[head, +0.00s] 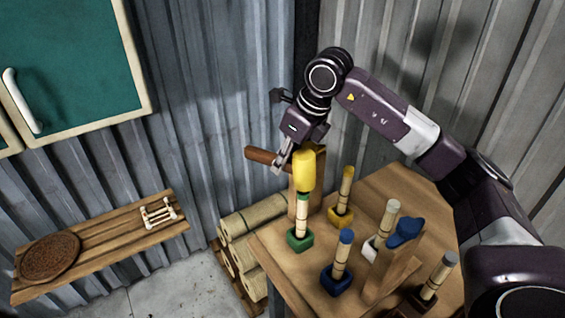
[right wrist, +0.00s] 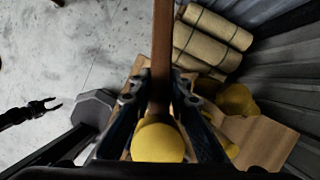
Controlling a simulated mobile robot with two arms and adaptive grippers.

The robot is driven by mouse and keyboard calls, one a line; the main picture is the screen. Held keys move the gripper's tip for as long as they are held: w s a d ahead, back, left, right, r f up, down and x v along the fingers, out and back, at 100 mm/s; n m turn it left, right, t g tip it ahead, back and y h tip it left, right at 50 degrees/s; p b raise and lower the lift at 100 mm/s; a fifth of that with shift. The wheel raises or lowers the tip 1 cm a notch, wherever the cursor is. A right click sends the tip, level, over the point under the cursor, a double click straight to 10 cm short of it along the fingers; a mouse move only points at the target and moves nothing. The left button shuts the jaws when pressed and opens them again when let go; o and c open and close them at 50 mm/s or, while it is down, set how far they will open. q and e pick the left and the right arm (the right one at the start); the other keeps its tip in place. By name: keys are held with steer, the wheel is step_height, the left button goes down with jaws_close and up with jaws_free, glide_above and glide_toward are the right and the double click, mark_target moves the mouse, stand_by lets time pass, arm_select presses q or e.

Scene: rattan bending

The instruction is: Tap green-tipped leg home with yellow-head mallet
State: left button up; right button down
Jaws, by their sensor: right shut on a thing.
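My right gripper (head: 281,158) is shut on the brown handle of the yellow-head mallet. The mallet's yellow head (head: 303,171) is directly over the green-tipped leg (head: 302,206), which stands roughly upright in a green base (head: 300,240) on the wooden table.
A yellow-tipped leg (head: 346,190) in a yellow base, a blue-tipped leg (head: 342,252) in a blue base, a white-based leg (head: 388,220) and a blue mallet head (head: 405,232) crowd the table (head: 375,190). Rolled bundles (head: 255,220) are stacked left; a wall shelf (head: 110,240) is farther left.

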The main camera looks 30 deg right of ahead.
steer(key=shift+r, duration=0.55)
steer(key=shift+s+a, duration=0.1)
steer(key=shift+r, duration=0.1)
steer(key=shift+r+p, duration=0.4)
steer(key=shift+r, duration=0.05)
step_height(320, 180, up, 4)
steer(key=p, duration=0.3)
steer(key=shift+r, duration=0.15)
